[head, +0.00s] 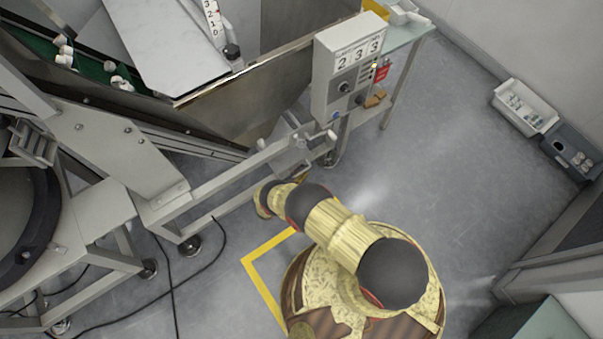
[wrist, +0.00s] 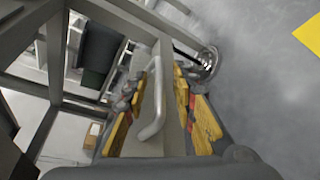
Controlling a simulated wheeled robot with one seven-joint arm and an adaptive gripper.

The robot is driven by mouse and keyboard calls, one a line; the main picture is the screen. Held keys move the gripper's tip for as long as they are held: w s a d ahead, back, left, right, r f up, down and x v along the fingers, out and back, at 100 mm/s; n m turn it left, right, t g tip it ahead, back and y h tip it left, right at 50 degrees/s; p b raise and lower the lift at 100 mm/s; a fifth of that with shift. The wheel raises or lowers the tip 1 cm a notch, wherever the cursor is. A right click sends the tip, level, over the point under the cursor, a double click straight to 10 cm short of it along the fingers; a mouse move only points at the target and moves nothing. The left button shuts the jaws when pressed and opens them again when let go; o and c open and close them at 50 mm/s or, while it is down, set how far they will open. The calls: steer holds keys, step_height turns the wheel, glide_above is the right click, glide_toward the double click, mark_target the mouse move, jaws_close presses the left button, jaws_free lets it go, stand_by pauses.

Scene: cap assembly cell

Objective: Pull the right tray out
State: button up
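In the wrist view a pale grey D-shaped handle (wrist: 152,125) stands between the two yellow-padded fingers of my gripper (wrist: 157,88). It is fixed to a plain grey metal face (wrist: 176,130), which may be the tray front; I cannot tell which tray it belongs to. My gripper is open, with one finger on each side of the handle and a visible gap at least on the right. In the head view my arm reaches to the lower frame of the machine, and my own arm hides the fingers and the handle.
The machine frame (head: 215,190) has feet and loose black cables (head: 172,270) at lower left. Two bins, one white (head: 545,125) and one dark (head: 561,160), sit at the right. Open floor (head: 460,150) lies between.

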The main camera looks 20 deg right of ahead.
steer(key=c, duration=0.3)
steer(key=c, duration=0.4)
jaws_close()
stand_by(0.3)
